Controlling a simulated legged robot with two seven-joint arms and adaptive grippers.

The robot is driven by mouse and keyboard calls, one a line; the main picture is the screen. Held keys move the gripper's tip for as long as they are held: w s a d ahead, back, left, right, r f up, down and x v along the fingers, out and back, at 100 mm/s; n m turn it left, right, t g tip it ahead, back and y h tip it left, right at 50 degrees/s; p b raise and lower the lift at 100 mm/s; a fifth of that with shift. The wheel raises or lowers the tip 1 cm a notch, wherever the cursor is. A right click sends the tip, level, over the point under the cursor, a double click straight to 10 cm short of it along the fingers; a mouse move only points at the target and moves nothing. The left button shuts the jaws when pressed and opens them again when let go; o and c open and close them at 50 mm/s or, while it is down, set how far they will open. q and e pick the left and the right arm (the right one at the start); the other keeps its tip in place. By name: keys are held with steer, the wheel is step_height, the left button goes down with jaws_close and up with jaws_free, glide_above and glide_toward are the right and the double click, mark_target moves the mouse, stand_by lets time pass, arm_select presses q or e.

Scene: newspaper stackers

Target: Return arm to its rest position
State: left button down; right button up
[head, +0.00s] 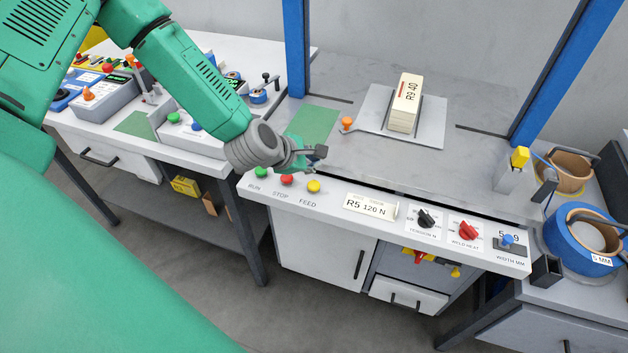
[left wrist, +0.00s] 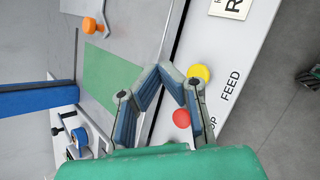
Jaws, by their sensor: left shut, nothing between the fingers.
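My left arm comes in from the upper left in the head view, and my left gripper (head: 317,153) is above the front edge of the strapping machine's grey top (head: 380,170). It is shut and empty, just behind the red STOP button (head: 286,180) and yellow FEED button (head: 313,186). In the left wrist view the fingers (left wrist: 154,74) meet at their tips, next to the yellow button (left wrist: 198,72) and red button (left wrist: 181,118). The tips look apart from both buttons. The green RUN button (head: 260,172) is left of them. My right gripper does not show.
A bundle labelled R9 40 (head: 404,103) lies on a metal plate (head: 437,125) behind the gripper. Blue posts (head: 296,50) rise at both sides. A card reading R5 120 N (head: 369,206) and several knobs line the front panel. A blue tape roll (head: 582,245) is at right.

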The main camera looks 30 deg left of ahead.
arm_select(q)
steer(key=shift+f, duration=0.15)
stand_by(0.5)
steer(key=s+d+f+m+b, duration=0.1)
steer(key=s+f+m, duration=0.1)
steer(key=s+d+f+m+g+b, duration=0.1)
steer(key=s+f+m, duration=0.1)
steer(key=s+d+f+m+g, duration=0.1)
steer(key=s+d+f, duration=0.1)
steer(key=f, duration=0.1)
steer(key=shift+s+d+m+h+b, duration=0.1)
steer(key=shift+s+m+h+b, duration=0.2)
steer(key=shift+s+m+b, duration=0.1)
steer(key=s+f+m+g+b, duration=0.2)
steer(key=s+f+m, duration=0.2)
steer(key=s+m, duration=0.2)
steer(key=s+f+m+g+y+b, duration=0.1)
steer(key=s+f+m+g+b, duration=0.1)
steer(key=s+f+m, duration=0.2)
steer(key=s+f+m+g+y+b, duration=0.1)
steer(key=s+f+m+g+b, duration=0.1)
steer(key=s+m, duration=0.7)
steer(key=s+a+f+b, duration=0.1)
steer(key=s+f, duration=0.1)
steer(key=s, duration=0.2)
steer(key=shift+f+m, duration=0.3)
steer(key=shift+f, duration=0.05)
steer(key=shift+w+d, duration=0.1)
steer(key=shift+d, duration=0.1)
